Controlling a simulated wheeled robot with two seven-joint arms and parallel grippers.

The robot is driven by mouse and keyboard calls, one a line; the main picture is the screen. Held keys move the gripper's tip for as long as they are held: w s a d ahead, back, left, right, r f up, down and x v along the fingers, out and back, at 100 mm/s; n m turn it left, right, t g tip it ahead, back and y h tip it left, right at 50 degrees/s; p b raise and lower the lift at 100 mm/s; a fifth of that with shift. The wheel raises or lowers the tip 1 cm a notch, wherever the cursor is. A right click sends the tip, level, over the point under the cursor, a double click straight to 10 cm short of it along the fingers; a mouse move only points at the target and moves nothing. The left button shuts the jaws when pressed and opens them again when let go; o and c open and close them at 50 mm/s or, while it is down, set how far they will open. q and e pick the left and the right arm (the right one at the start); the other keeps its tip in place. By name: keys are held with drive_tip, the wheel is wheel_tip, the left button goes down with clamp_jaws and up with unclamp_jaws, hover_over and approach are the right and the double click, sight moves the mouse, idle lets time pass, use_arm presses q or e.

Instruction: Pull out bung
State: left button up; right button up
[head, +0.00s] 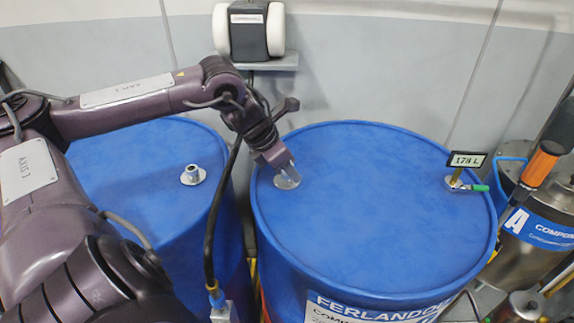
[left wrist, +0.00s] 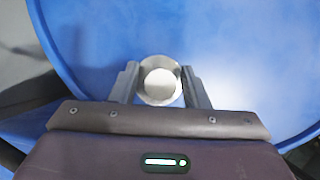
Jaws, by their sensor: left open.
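The bung (head: 288,180) is a round metal plug in the left part of the lid of the right-hand blue drum (head: 370,230). In the left wrist view the bung (left wrist: 160,82) shows as a pale disc with a metal rim. My left gripper (head: 284,172) is at the bung, pointing down. In the left wrist view its two fingers (left wrist: 160,86) stand apart, one on each side of the bung. I cannot tell whether they touch it. The fingers hide part of the bung in the head view. My right gripper is not in view.
A second blue drum (head: 140,165) at left has a metal fitting (head: 192,175) on its lid. A metal container (head: 540,215) stands at right. A wall unit (head: 249,32) hangs behind.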

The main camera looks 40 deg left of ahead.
use_arm(q)
drive_tip(key=shift+c, duration=0.4)
clamp_jaws()
idle(0.4)
idle(0.4)
drive_tip(key=shift+o, duration=1.8)
unclamp_jaws()
